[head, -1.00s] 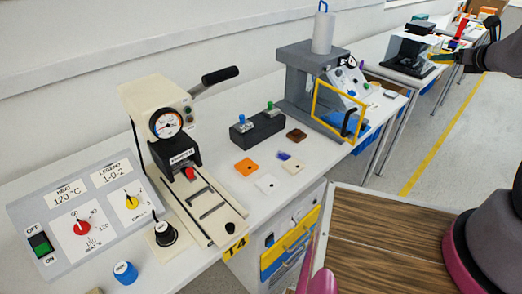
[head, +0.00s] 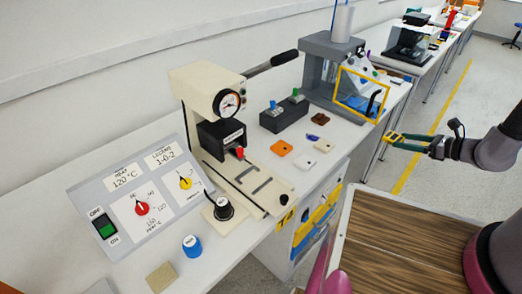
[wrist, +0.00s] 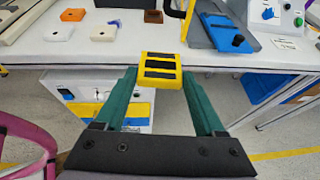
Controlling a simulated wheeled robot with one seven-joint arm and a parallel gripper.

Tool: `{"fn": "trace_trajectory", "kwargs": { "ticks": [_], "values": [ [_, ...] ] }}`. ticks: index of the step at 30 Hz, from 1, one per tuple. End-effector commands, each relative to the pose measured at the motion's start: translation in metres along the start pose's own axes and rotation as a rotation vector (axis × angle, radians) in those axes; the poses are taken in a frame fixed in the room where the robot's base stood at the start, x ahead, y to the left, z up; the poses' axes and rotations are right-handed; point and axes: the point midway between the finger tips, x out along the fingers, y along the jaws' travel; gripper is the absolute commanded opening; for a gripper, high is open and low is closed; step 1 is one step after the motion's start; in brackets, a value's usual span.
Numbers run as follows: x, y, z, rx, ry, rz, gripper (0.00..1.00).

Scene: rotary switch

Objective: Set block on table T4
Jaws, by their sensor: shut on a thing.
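My gripper (head: 397,138) has green fingers and is out to the right of table T4, over the aisle. It is shut on a yellow block with black bars (wrist: 160,69), which lies between the fingertips in the wrist view. In the head view the block shows only as a small yellow bit at the fingertips. Table T4 (head: 245,245) is the white table with the yellow T4 label on its front edge. In the wrist view, a white tabletop edge (wrist: 230,62) lies beyond the block; the block appears in front of that edge, and its height above it is unclear.
A press (head: 215,100), a control panel (head: 140,195), a black switch block (head: 284,115) and several small coloured tiles (head: 305,160) stand on T4. A grey machine with a yellow frame (head: 360,95) is farther right. A wooden deck (head: 410,240) is in front.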

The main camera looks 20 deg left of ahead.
Motion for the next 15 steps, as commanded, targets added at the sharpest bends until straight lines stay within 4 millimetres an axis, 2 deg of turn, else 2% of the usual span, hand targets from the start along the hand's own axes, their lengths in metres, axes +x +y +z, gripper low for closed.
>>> {"fn": "trace_trajectory", "kwargs": {
  "ticks": [3,6,11,15],
  "values": [
    [0.008,0.021,-0.016,-0.023,0.0,0.06,0.15],
    [0.01,0.027,-0.02,-0.033,0.0,0.078,0.15],
    [0.015,0.028,-0.018,-0.036,0.0,0.083,0.15],
    [0.039,0.032,-0.008,-0.039,-0.001,0.086,0.15]
  ]
}}
